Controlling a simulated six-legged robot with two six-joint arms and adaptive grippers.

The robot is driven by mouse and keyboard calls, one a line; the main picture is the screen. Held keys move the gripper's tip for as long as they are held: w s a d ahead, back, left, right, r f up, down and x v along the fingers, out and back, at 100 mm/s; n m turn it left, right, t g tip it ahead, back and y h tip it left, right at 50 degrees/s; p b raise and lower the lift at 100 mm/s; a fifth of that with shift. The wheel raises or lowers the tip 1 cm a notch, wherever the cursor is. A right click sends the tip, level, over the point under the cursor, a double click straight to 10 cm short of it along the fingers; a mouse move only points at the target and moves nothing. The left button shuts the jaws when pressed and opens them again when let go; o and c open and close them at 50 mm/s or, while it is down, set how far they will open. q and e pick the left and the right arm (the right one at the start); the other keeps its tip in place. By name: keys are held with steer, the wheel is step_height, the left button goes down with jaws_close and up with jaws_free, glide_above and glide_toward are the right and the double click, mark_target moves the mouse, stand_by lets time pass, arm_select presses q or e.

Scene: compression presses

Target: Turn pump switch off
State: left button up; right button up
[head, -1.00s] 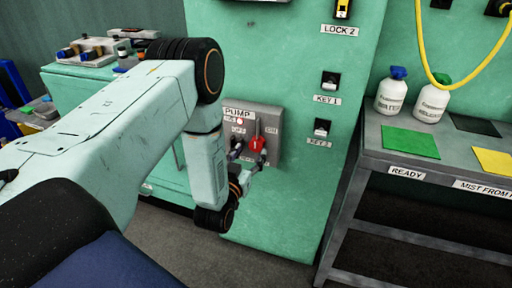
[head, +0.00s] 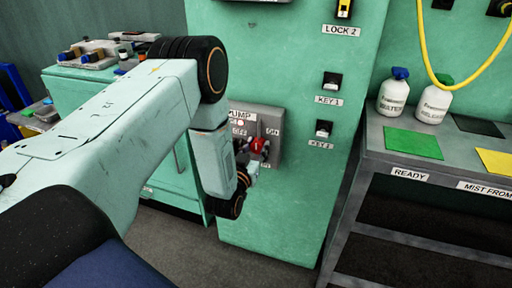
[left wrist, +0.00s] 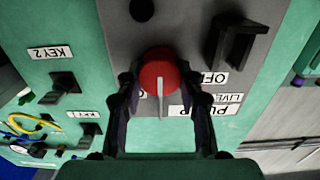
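The red pump switch knob (head: 260,146) is on the grey pump panel (head: 270,123), which has OFF and ON labels. The left wrist view shows its round red face (left wrist: 158,74) with a pale pointer extending toward the PUMP label (left wrist: 190,111); the panel appears upside down there. My left gripper (left wrist: 160,92) is open, with one dark finger on each side of the knob and small gaps visible. In the head view the left gripper (head: 244,158) is partly hidden behind my wrist. The OFF label (left wrist: 214,78) lies beside the right finger. My right gripper is not in view.
A black handle (left wrist: 235,42) sticks out of the panel near the knob. KEY 1 (head: 331,80) and KEY 2 (head: 323,128) switches are on the green cabinet to the right. A metal table (head: 375,145) with bottles stands further right.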

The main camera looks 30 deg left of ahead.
arm_select(q)
jaws_close()
stand_by(0.4)
